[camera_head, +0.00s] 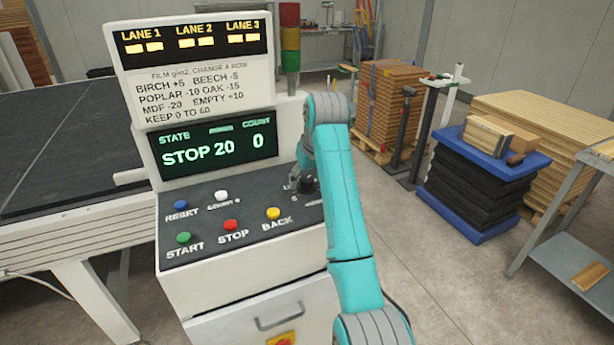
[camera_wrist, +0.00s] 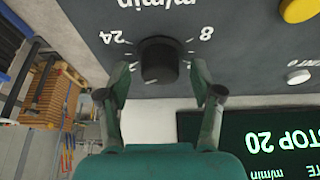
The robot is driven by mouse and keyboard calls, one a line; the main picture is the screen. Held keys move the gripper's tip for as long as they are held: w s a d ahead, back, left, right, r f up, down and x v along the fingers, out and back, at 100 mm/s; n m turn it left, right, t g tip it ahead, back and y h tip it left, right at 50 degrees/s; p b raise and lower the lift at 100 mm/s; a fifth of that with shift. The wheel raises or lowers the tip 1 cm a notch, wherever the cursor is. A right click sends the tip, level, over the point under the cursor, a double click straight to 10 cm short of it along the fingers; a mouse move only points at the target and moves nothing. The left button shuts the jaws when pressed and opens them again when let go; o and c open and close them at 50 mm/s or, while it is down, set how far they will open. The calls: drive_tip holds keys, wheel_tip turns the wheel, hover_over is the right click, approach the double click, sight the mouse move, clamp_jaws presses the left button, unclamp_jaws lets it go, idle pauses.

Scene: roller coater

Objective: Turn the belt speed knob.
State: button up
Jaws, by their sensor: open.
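The belt speed knob (camera_wrist: 158,61) is a black round knob on the dark panel in the wrist view, with a printed scale from 8 to 24 and "m/min" around it. My gripper (camera_wrist: 163,84) is open, with one finger on each side of the knob and gaps visible between fingers and knob. Whether the fingertips reach the knob's depth is hard to tell. In the head view my arm hides most of the knob and the gripper (camera_head: 304,184) is a small dark shape at the panel's right. The display (camera_head: 213,149) reads STOP 20, count 0.
The control panel (camera_head: 205,257) carries reset, start, stop, back and white count buttons. The yellow back button (camera_head: 273,213) is closest to my gripper. A lane and film sign (camera_head: 197,95) stands above the display. A conveyor (camera_head: 60,165) lies left; a blue lift table (camera_head: 490,160) stands right.

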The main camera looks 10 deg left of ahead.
drive_tip(key=c, duration=1.1)
drive_tip(key=shift+n, duration=0.4)
drive_tip(key=n, duration=0.2)
drive_tip(key=n+g+y, duration=0.1)
drive_tip(key=n, duration=0.1)
drive_tip(key=shift+w+d+n+g, duration=0.1)
drive_tip(key=shift+d+n+g, duration=0.05)
drive_tip(key=shift+n+g, duration=0.15)
drive_tip(key=n+g, duration=0.1)
drive_tip(key=n, duration=0.1)
drive_tip(key=n+y, duration=0.1)
drive_tip(key=n, duration=0.1)
drive_tip(key=shift+w+r+g, duration=0.1)
drive_tip(key=shift+g, duration=0.3)
drive_tip(key=n+g, duration=0.1)
drive_tip(key=n, duration=0.4)
drive_tip(key=shift+g, duration=0.4)
drive_tip(key=shift+w+n+g+h, duration=0.15)
drive_tip(key=shift+n+g+h, duration=0.4)
drive_tip(key=shift+n, duration=1.75)
